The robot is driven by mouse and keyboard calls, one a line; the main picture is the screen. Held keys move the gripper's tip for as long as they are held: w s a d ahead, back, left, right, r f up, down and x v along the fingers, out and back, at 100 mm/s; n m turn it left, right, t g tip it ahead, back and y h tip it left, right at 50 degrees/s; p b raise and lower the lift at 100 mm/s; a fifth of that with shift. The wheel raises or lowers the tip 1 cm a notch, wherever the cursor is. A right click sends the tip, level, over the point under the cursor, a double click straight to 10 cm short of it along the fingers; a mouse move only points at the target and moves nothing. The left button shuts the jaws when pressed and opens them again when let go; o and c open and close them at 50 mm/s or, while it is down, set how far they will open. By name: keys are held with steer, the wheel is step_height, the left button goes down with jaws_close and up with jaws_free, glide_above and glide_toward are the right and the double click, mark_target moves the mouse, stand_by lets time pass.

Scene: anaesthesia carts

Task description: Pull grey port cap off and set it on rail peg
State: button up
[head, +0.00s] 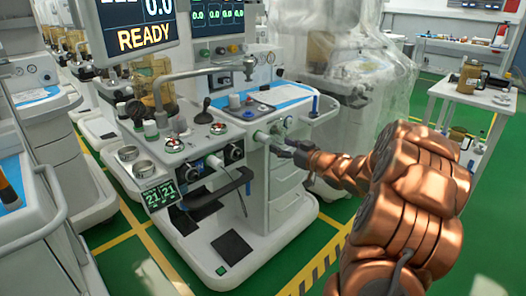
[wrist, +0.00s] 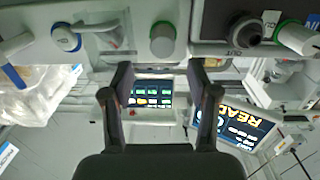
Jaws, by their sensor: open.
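A grey port cap (wrist: 162,42) with a green ring shows at the top middle of the wrist view, on the pale cart front. In the head view, a grey, green-ringed fitting on the cart front (head: 262,136) looks like the same cap. My gripper (head: 283,145) is open just right of it; in the wrist view my gripper's fingertips (wrist: 161,72) are spread apart with nothing between them, below the cap in the picture. The cap looks apart from both fingers. A blue upright piece (head: 315,104) stands by the side rail (head: 327,115); I cannot tell whether it is the peg.
A blue-ringed port (wrist: 66,38) is left of the cap in the wrist view, and a black port (wrist: 244,29) is right. A plastic-draped machine (head: 350,75) stands behind my arm. A white side table (head: 470,95) is at right. Green floor is open around the cart.

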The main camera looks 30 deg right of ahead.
mark_target(268, 141)
steer(key=shift+s+f+y, duration=0.3)
steer(key=shift+s, duration=0.1)
steer(key=shift+w, duration=0.15)
steer(key=x, duration=0.7)
steer(key=shift+r, duration=0.15)
steer(key=shift+x, duration=0.85)
steer(key=shift+p, duration=1)
stand_by(0.3)
steer(key=shift+c, duration=0.4)
jaws_close()
